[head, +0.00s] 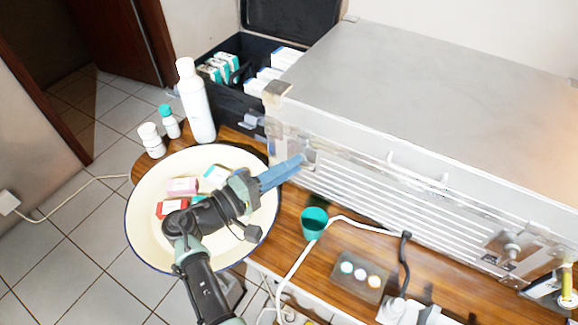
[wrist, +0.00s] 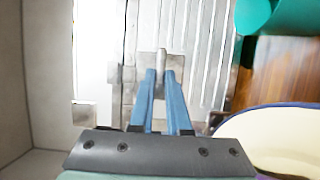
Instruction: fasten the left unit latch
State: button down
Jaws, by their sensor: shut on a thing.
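The dental unit is a large silver metal case (head: 440,75) with a ribbed front. Its left latch (head: 310,157) is on the front near the left corner. In the wrist view the latch (wrist: 162,58) is a small upright metal lever on a plate. My gripper (head: 299,161) reaches it from the left, above the basin. Its two blue fingers (wrist: 161,76) stand on either side of the lever, shut on it. The fingers hide the lower part of the latch, so I cannot tell how it is seated. The right latch (head: 508,247) shows at the far right of the front.
A cream basin (head: 145,222) with small boxes sits under my arm. White bottles (head: 196,105) stand behind it at the left. A teal cup (head: 314,222), a white hose and a small plate with coloured discs (head: 358,276) lie on the wooden table. An open black case (head: 240,110) is behind.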

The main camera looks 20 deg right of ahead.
dwell(0.4)
jog(key=c, duration=0.9)
grip_release()
jog(key=shift+a, duration=0.1)
jog(key=v, duration=1.2)
jog(key=shift+s+a+f, duration=0.1)
jog(key=shift+s+a, duration=0.15)
jog(key=shift+a, duration=0.1)
jog(key=shift+w, duration=0.1)
